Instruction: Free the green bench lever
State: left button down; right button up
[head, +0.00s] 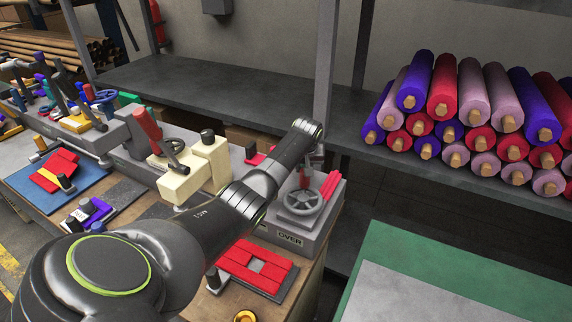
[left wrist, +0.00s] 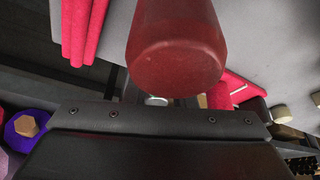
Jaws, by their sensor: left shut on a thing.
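My left arm reaches across the bench in the head view, and its gripper is hidden behind the arm links, near a grey box marked "OVER" (head: 282,238). In the left wrist view my left gripper (left wrist: 163,100) is shut on a thick red handle (left wrist: 178,60), whose rounded end faces the camera. I cannot make out a green lever; a small green piece (head: 128,98) shows at the back of the bench. Another red-handled lever (head: 146,124) stands tilted further left. My right gripper is not in view.
A grey handwheel (head: 302,201) and red strips (head: 331,184) sit on the box. Felt rolls (head: 471,91) are stacked on the right shelf. A green-edged table (head: 385,246) stands lower right.

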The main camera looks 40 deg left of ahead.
pick_arm(q)
jog(key=shift+w+d+n+y, duration=0.3)
jog(key=shift+w+d+n, duration=0.2)
jog(key=shift+n, duration=0.4)
jog(key=shift+w+d+f+n+g+b, duration=0.15)
jog(key=shift+n+g+b, duration=0.15)
jog(key=shift+n+b, duration=0.25)
jog(key=n+b, duration=0.1)
jog(key=w+n+b, duration=0.1)
jog(key=shift+d+g+y+b, duration=0.3)
jog(key=shift+d+y+b, duration=0.05)
jog(key=shift+y, duration=0.05)
jog(key=shift+w+d+n+g+b, duration=0.2)
jog(key=shift+w+n+g+b, duration=0.15)
jog(key=shift+n+b, duration=0.55)
jog(key=shift+w+r+n+b, duration=0.15)
jog(key=shift+r+n+b, duration=0.05)
jog(key=shift+n+b, duration=0.1)
jog(key=c, duration=1.2)
grip_release()
jog(key=shift+w, duration=0.1)
